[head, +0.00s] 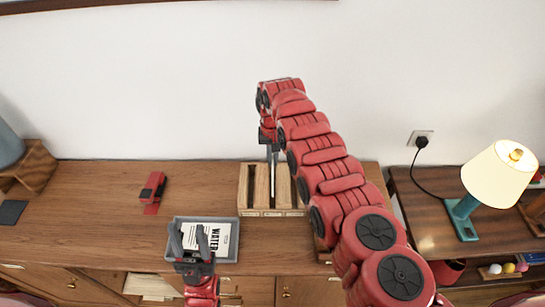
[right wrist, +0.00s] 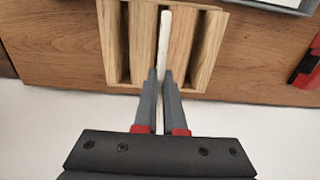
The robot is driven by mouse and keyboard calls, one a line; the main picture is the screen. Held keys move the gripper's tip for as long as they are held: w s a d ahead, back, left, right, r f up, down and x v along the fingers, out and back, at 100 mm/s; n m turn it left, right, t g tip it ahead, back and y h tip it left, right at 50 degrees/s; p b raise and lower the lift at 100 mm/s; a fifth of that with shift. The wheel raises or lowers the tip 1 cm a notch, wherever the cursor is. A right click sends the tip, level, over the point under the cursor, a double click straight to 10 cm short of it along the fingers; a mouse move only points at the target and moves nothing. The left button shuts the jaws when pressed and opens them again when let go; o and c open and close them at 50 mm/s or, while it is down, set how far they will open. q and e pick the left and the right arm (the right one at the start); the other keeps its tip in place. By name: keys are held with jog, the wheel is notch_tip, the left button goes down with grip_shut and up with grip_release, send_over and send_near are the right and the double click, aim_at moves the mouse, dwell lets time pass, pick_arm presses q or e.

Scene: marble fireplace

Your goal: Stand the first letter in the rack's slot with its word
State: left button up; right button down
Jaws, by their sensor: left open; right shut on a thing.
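The wooden rack (head: 243,187) stands on the cabinet top against the wall, with small front labels too small to read. My right gripper (head: 272,157) reaches over it from behind and is shut on a thin white letter, seen edge-on. In the right wrist view the letter (right wrist: 164,35) lies in line with the rack's (right wrist: 183,45) middle slot, between the fingertips (right wrist: 160,78); how deep it sits is unclear. A letter reading WATER (head: 218,238) lies in the grey tray (head: 236,247). My left gripper (head: 189,236) is open above the tray, its fingers in front of that letter.
A red object (head: 153,187), perhaps a stapler, lies left of the rack. A lit lamp (head: 498,172) stands on a separate surface at right, its cord running to a wall socket (head: 421,138). The wood between red object and rack is clear.

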jog(key=shift+f, duration=0.55)
jog(key=shift+r, duration=0.15)
jog(key=shift+s+p, duration=0.1)
jog(key=shift+p, duration=0.55)
jog(key=shift+f, duration=0.25)
jog(key=shift+f+b, duration=0.75)
jog(key=shift+b, duration=0.05)
jog(key=shift+f, duration=0.1)
jog(key=shift+f, duration=0.1)
jog(key=shift+f+b, duration=0.9)
jog(key=shift+b, duration=0.2)
